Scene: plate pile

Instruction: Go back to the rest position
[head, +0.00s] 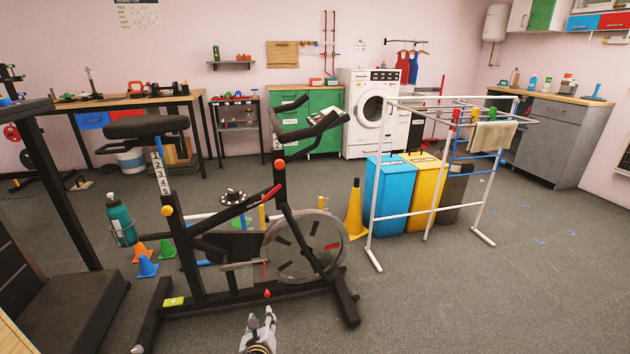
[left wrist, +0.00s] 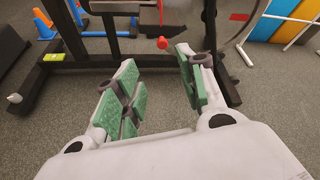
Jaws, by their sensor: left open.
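My left gripper (head: 259,325) shows at the bottom edge of the head view, low in front of the exercise bike. In the left wrist view its green-padded fingers (left wrist: 157,72) are spread apart with only floor and part of the bike's frame seen between and beyond them. Nothing is held. The bike (head: 278,208) is black with a grey flywheel and stands just ahead of the gripper. My right gripper does not show.
A treadmill (head: 62,320) stands at the left. A white drying rack (head: 372,225) stands by blue, yellow and dark bins (head: 388,185). Small cones (head: 147,267) sit left of the bike. The floor at right (head: 500,290) is clear.

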